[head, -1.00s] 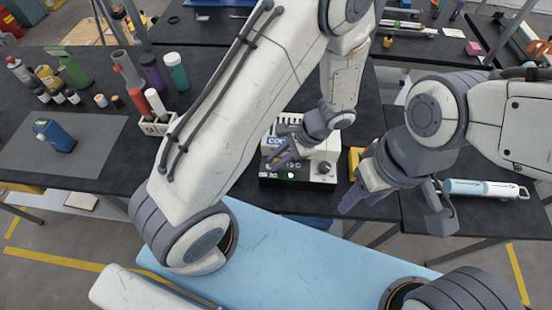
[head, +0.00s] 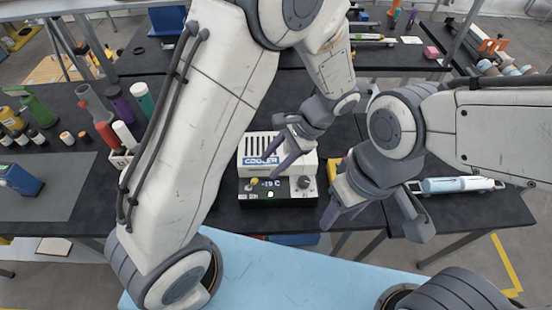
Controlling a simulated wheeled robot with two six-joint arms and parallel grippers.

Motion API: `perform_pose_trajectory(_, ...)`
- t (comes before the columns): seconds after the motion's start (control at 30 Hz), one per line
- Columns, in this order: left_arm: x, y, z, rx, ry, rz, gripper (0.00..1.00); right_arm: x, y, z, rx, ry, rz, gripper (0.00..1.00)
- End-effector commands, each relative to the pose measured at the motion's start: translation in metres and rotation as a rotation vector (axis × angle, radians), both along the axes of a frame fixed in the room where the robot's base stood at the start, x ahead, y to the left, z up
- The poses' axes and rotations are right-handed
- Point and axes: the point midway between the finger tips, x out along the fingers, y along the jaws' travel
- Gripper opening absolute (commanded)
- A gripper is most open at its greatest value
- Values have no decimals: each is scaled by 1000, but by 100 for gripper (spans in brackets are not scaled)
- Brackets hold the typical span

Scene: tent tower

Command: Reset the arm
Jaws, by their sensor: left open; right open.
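My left gripper (head: 270,167) hangs in front of the white-and-black cooler box (head: 308,166), over its top front edge. Its two purple fingers are apart with nothing between them. They hide part of the cooler's label and display; contact with the box cannot be told. My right gripper (head: 374,222) is to the right of the cooler, over the front edge of the dark bench. Its fingers are spread wide and empty.
Bottles and a white rack (head: 121,160) stand on the bench at left, with a blue container (head: 20,180) on a grey mat (head: 62,185). A blue-white cylindrical tool (head: 455,185) lies at right. A yellow object (head: 335,168) is beside the cooler.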

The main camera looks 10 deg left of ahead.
Motion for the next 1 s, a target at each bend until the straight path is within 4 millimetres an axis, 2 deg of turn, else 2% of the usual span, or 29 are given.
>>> perform_pose_trajectory(0.2, 3, -8, 13, -1, -1, 0, 50, 0, 0, -3, 0, 0, 0, 50)
perform_pose_trajectory(0.77, 1, -9, 16, -9, -5, 3, 50, 0, 0, -3, 0, 0, 0, 50)
perform_pose_trajectory(0.87, -9, -16, 27, -49, -29, 12, 50, 0, 0, -4, 0, 0, 0, 50)
perform_pose_trajectory(1.0, -40, -31, 52, -173, -96, 46, 50, 0, 0, -6, 0, 0, 0, 50)
